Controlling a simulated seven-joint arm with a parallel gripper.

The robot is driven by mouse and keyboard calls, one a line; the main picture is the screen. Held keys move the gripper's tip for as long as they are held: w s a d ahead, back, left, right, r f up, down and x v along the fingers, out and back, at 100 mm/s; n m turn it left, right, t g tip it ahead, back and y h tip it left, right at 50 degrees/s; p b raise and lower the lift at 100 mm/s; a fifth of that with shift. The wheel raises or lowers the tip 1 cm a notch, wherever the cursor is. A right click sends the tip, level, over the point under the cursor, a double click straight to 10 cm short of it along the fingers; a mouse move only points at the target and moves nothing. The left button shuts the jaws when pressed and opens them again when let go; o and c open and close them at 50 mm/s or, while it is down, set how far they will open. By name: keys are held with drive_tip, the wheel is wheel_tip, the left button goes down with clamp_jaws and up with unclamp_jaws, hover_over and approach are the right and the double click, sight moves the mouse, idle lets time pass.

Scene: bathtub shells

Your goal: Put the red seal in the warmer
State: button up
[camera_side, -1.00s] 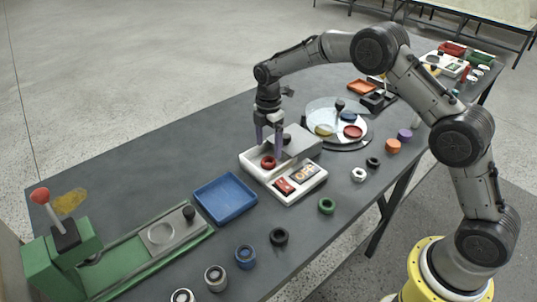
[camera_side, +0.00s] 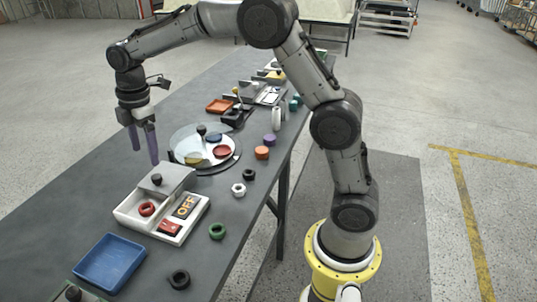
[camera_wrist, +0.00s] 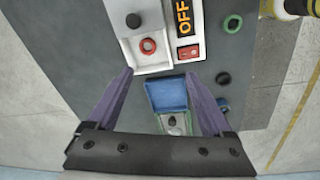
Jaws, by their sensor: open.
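The warmer (camera_side: 128,213) is a white box with an open well, a grey lid (camera_side: 161,182) with a black knob slid toward the back, an orange-on-black OFF display (camera_side: 185,207) and a red switch (camera_side: 170,228). The red seal (camera_side: 147,209), a small ring, lies in the warmer's open well; it also shows in the wrist view (camera_wrist: 148,46). My gripper (camera_side: 144,156) is open and empty, raised above and behind the warmer, apart from the seal. Its purple fingers spread wide in the wrist view (camera_wrist: 159,74).
A blue tray (camera_side: 109,262) stands in front of the warmer. A green ring (camera_side: 217,231) and black ring (camera_side: 180,279) lie nearby. Behind is a round turntable (camera_side: 232,160) with coloured discs under a clear cover. The table's left part is clear.

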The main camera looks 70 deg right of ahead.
drive_tip(key=s+d+r+m+t, duration=0.15)
drive_tip(key=s+r+m, duration=0.55)
drive_tip(key=s, duration=0.7)
drive_tip(key=s+f+m+t, duration=0.2)
drive_tip(key=s+m, duration=0.5)
drive_tip(key=s, duration=1)
drive_tip(key=shift+s+d+f+t, duration=0.15)
drive_tip(key=shift+s+f+t, duration=0.2)
drive_tip(key=shift+t, duration=0.1)
drive_tip(key=shift+r, duration=0.1)
